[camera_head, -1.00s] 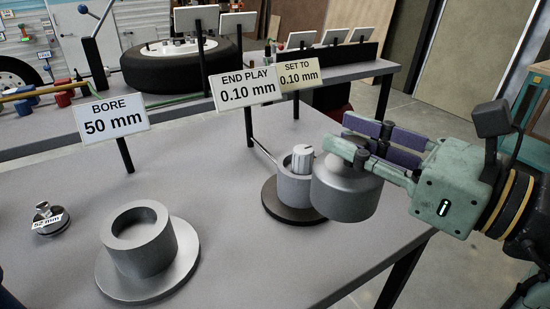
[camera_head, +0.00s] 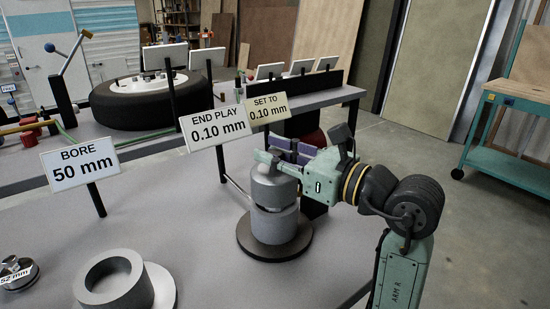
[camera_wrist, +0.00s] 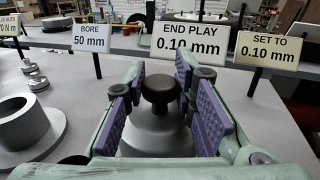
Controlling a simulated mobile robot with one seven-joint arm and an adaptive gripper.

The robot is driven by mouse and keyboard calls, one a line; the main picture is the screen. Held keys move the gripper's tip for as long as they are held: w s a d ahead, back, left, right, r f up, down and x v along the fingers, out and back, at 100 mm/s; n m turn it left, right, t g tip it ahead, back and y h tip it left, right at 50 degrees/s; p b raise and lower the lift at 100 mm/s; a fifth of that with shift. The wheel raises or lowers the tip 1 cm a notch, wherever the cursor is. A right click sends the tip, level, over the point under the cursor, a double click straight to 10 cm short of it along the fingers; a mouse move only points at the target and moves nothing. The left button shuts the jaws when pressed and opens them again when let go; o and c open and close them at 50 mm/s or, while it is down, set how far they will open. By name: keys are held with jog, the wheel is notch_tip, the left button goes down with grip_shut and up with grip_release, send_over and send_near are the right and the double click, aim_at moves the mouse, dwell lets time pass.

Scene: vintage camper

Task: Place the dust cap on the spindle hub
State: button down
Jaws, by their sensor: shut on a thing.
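The dust cap (camera_head: 273,186), a grey rounded metal cap, is directly above the spindle hub (camera_head: 274,226) in the head view. The hub is a grey cylinder on a dark round base (camera_head: 253,245). The cap looks upright and its lower edge meets or nearly meets the hub's top; I cannot tell whether it is seated. My gripper (camera_head: 277,160) is shut on the cap from the right. In the wrist view, the cap's grey top (camera_wrist: 157,138) and black knob (camera_wrist: 159,90) show between the purple finger pads. The cap hides the spindle inside the hub.
An "END PLAY 0.10 mm" sign (camera_head: 216,127) and a "SET TO 0.10 mm" sign (camera_head: 267,108) stand close behind the hub. A "BORE 50 mm" sign (camera_head: 80,163) and a grey ring (camera_head: 113,284) are left. The bench between ring and hub is clear.

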jog(key=shift+f, duration=0.75)
jog(key=shift+f, duration=0.15)
jog(key=c, duration=1.3)
grip_release()
jog(key=shift+c, duration=0.2)
jog(key=shift+d+r, duration=0.15)
jog(key=shift+r, duration=0.05)
jog(key=b+v, duration=0.2)
jog(key=v, duration=0.9)
jog(key=shift+s+d, duration=0.25)
jog(key=shift+s, duration=0.1)
